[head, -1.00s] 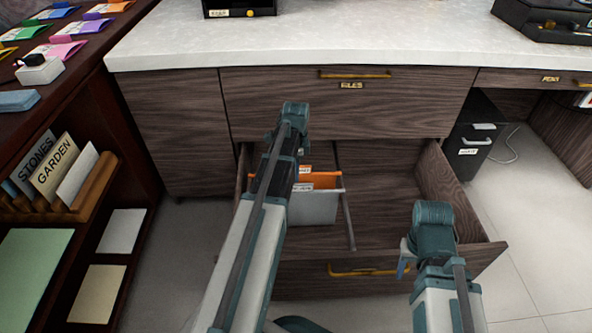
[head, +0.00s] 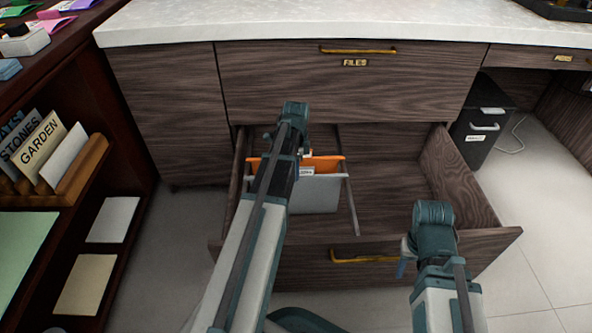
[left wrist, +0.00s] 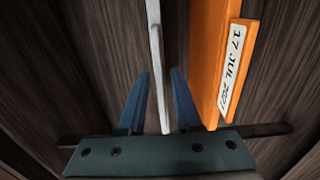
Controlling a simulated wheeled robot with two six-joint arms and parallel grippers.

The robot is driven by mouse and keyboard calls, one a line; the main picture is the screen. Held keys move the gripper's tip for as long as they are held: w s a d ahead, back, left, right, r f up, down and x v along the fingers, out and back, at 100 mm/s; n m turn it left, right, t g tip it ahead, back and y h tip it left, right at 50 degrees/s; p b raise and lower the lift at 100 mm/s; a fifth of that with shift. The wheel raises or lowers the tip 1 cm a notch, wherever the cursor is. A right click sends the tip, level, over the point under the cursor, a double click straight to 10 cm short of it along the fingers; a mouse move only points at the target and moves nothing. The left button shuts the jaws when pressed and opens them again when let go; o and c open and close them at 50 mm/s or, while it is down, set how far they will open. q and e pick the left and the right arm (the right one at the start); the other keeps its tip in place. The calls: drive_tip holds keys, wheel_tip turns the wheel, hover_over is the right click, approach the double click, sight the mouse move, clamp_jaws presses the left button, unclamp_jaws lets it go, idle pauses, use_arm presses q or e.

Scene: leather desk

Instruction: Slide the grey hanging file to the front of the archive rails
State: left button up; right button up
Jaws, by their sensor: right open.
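The grey hanging file (head: 315,195) hangs in the open drawer, in front of an orange file (head: 328,165). A dark rail (head: 350,205) runs along its right side; my left arm covers its left part. My left gripper is over the files, its fingers hidden in the head view. In the left wrist view my left gripper (left wrist: 158,103) is open, its blue fingers apart on either side of the grey file's thin pale edge (left wrist: 157,60). The orange file (left wrist: 227,65), labelled 17 JUL 2021, is right of the fingers. My right gripper (head: 404,262) is open near the drawer front, partly hidden.
The drawer's right half is bare; its right wall (head: 455,175) and front panel (head: 475,243) border it. A closed FILES drawer (head: 345,85) is above, under the pale desktop (head: 280,20). A dark shelf unit (head: 130,140) stands at left.

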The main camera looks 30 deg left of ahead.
use_arm(q)
clamp_jaws()
idle(1.1)
drive_tip(key=s+d, duration=0.9)
drive_tip(key=s, duration=0.6)
drive_tip(key=shift+s+d, duration=0.15)
drive_tip(key=shift+d, duration=0.05)
idle(2.4)
drive_tip(key=shift+o, duration=2)
unclamp_jaws()
